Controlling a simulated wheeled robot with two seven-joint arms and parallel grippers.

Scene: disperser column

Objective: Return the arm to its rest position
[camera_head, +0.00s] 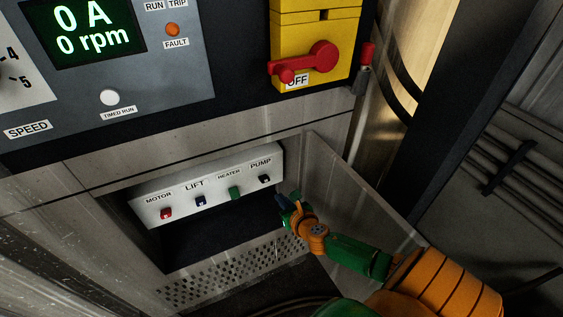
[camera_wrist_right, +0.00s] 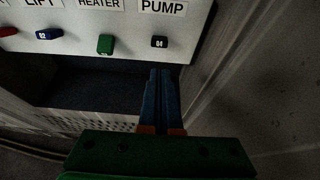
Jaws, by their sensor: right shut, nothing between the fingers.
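My right arm (camera_head: 357,257), green and orange, reaches in from the lower right in the head view. Its gripper (camera_head: 284,199) is at the right end of a recess, just below and beside the black PUMP connector (camera_head: 264,179). In the right wrist view the blue fingers (camera_wrist_right: 161,72) are together and empty, pointing toward the black connector (camera_wrist_right: 159,42) with a small gap visible below it. My left gripper is not in view.
The white panel (camera_head: 215,178) also carries a red MOTOR (camera_head: 166,213), a dark blue LIFT (camera_head: 201,201) and a green HEATER (camera_head: 235,192) connector. The recess has metal side walls (camera_head: 365,190) and a perforated lower plate (camera_head: 235,270). Above are a red switch handle (camera_head: 305,62) and a display (camera_head: 82,31).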

